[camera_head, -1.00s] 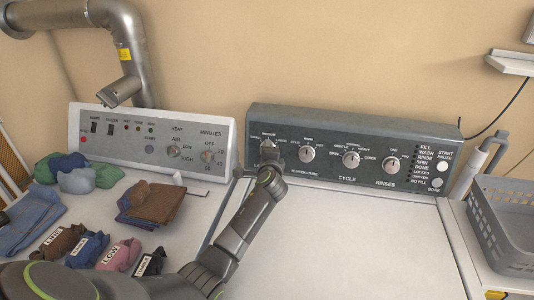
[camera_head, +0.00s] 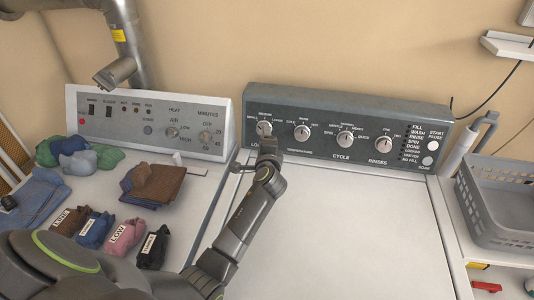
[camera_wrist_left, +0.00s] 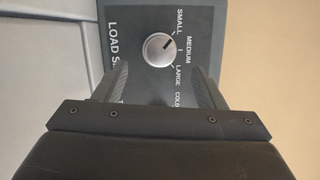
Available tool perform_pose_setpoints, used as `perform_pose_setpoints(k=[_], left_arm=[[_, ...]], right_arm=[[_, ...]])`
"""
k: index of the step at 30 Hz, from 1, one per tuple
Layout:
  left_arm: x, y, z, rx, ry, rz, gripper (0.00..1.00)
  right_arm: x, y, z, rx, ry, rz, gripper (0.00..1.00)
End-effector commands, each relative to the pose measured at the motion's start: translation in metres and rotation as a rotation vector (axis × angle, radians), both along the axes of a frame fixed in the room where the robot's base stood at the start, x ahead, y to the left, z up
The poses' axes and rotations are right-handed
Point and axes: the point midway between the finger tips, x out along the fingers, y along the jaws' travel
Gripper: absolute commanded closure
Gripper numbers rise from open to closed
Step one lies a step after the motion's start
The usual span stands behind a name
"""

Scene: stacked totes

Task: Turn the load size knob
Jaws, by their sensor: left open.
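The load size knob (camera_head: 264,127) is the leftmost round knob on the dark washer panel. In the left wrist view the silver knob (camera_wrist_left: 158,49) has a dark pointer line aimed to the upper right, toward the side between the SMALL and MEDIUM labels. My left gripper (camera_head: 267,151) is just below and in front of the knob. In the left wrist view my left gripper (camera_wrist_left: 158,85) is open, with a finger on each side below the knob. Nothing is between the fingers, and the knob is clear of them. My right gripper is out of view.
The temperature knob (camera_head: 302,132), cycle knob (camera_head: 344,137) and rinses knob (camera_head: 383,143) sit to the right on the same panel. The dryer panel (camera_head: 90,125) is at left, with folded clothes below it. A grey basket (camera_head: 480,229) stands at right. The washer lid (camera_head: 340,240) is clear.

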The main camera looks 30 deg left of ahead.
Motion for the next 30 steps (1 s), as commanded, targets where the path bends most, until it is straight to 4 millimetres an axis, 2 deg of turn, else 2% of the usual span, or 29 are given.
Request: perform_pose_setpoints(k=[1, 6, 13, 19, 30], left_arm=[[-0.011, -0.008, 0.006, -0.007, 0.003, 0.000, 0.36], [-0.045, -0.027, 0.013, -0.007, 0.003, 0.002, 0.36], [-0.078, -0.047, 0.016, -0.005, 0.002, 0.000, 0.36], [-0.090, -0.053, 0.018, -0.003, 0.001, 0.001, 0.36], [-0.090, -0.054, 0.018, -0.001, 0.000, 0.000, 0.36]], right_arm=[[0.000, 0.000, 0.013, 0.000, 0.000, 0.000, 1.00], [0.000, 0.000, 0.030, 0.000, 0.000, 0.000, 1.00], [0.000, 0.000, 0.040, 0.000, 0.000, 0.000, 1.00], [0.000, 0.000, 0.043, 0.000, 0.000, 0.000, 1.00], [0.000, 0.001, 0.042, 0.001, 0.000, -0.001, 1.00]])
